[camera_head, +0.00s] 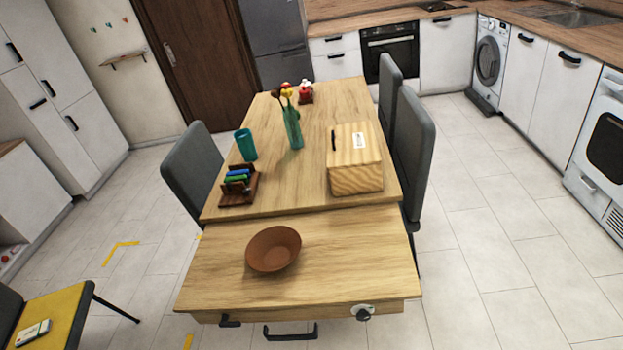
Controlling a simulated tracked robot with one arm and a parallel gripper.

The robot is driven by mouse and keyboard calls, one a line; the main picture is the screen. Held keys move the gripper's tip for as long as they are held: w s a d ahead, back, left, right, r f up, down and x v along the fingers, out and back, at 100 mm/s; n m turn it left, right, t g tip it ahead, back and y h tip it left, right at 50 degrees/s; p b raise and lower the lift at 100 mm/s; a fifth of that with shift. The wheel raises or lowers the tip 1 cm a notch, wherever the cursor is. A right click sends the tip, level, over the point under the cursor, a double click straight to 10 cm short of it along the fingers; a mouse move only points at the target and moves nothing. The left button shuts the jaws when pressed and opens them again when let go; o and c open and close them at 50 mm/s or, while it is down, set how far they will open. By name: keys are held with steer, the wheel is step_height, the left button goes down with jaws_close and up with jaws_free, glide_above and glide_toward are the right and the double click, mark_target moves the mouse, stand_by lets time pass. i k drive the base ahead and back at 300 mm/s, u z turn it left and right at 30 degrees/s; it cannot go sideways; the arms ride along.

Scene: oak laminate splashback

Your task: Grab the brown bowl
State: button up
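The brown bowl (273,249) sits upright on the near section of the wooden table (350,240), left of its middle. It looks empty, and its open top faces up. Nothing touches it apart from the table top. I cannot make out my gripper in this view, so its fingers and their state do not show.
Behind the bowl stand a dark wooden holder (239,186), a teal cup (246,145), a green vase (292,126) with flowers and a wooden box (356,158). Grey chairs (193,160) flank the table. Black handle-like parts (291,333) show below its front edge. Floor at right is clear.

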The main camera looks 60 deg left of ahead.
mark_target(274, 248)
steer(key=z, duration=0.1)
steer(key=i, duration=1.75)
steer(key=u, duration=1.95)
steer(key=k, duration=0.6)
steer(key=u, duration=0.2)
steer(key=i, duration=0.6)
steer(key=z, duration=0.1)
